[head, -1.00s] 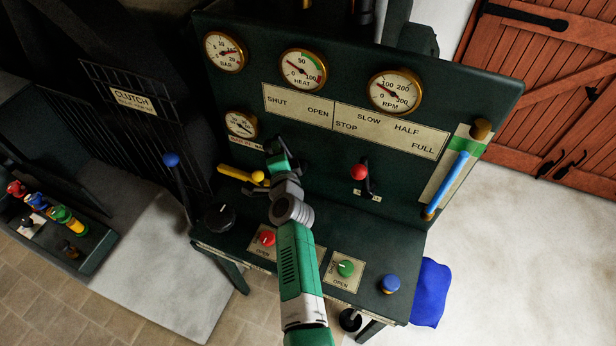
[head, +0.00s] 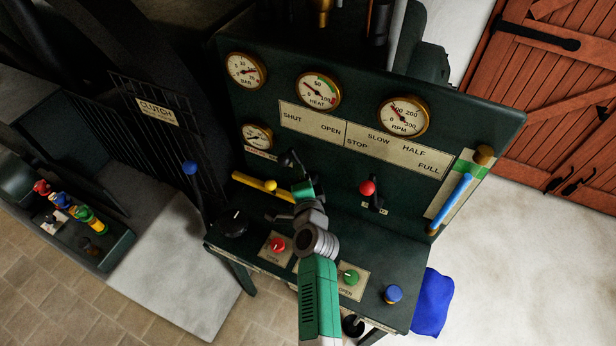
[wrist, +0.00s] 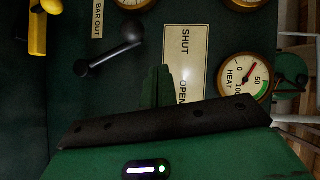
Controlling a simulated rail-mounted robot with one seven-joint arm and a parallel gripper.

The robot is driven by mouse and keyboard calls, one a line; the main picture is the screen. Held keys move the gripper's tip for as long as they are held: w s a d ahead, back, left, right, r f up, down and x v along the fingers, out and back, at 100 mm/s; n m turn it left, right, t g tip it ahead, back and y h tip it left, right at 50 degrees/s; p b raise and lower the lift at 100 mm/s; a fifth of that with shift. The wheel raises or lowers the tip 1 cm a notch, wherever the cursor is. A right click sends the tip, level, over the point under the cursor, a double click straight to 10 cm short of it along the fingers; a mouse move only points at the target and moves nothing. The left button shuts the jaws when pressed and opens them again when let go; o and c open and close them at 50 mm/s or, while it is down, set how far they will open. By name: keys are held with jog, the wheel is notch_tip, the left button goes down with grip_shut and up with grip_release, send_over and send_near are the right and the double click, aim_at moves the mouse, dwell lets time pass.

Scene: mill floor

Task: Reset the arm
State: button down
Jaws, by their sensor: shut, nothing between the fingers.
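My gripper (head: 303,190) hangs before the dark green control panel (head: 450,110), just below and right of a black ball-ended lever (head: 290,160). In the wrist view its green fingers (wrist: 157,85) are together with nothing between them. The black lever also shows there (wrist: 125,35), up and left of the fingers and apart from them in the picture. The SHUT/OPEN plate (wrist: 190,60) is right of the fingers. The far ends of the fingers are hard to make out against the green panel.
A yellow lever (head: 262,186) is left of my gripper and a red-knobbed lever (head: 367,188) right of it. Red (head: 278,244), green (head: 350,277) and blue (head: 393,293) knobs sit on the ledge below.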

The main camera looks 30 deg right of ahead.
jog(key=r+p+v, duration=0.1)
jog(key=p+v, duration=0.1)
jog(key=v, duration=0.4)
jog(key=shift+w+r, duration=0.15)
jog(key=shift+w, duration=0.05)
jog(key=a+r+n+t+y, duration=0.1)
jog(key=a+r+n+t, duration=0.2)
jog(key=r, duration=0.7)
jog(key=a+r+n+y, duration=0.1)
jog(key=a+r+n, duration=0.25)
jog(key=r, duration=0.65)
jog(key=a+r+n+t+y, duration=0.1)
jog(key=a+r+n+t, duration=0.2)
jog(key=r, duration=0.7)
jog(key=s+a+r+n+t+y, duration=0.1)
jog(key=s+a+r+n, duration=0.4)
jog(key=s+r, duration=0.4)
jog(key=s+a+r+n+t+y, duration=0.1)
jog(key=s+a+r+n, duration=0.4)
jog(key=r, duration=1)
jog(key=s+a+t, duration=0.1)
jog(key=s+a, duration=0.2)
jog(key=shift+s+t+y, duration=0.3)
jog(key=shift+s, duration=0.1)
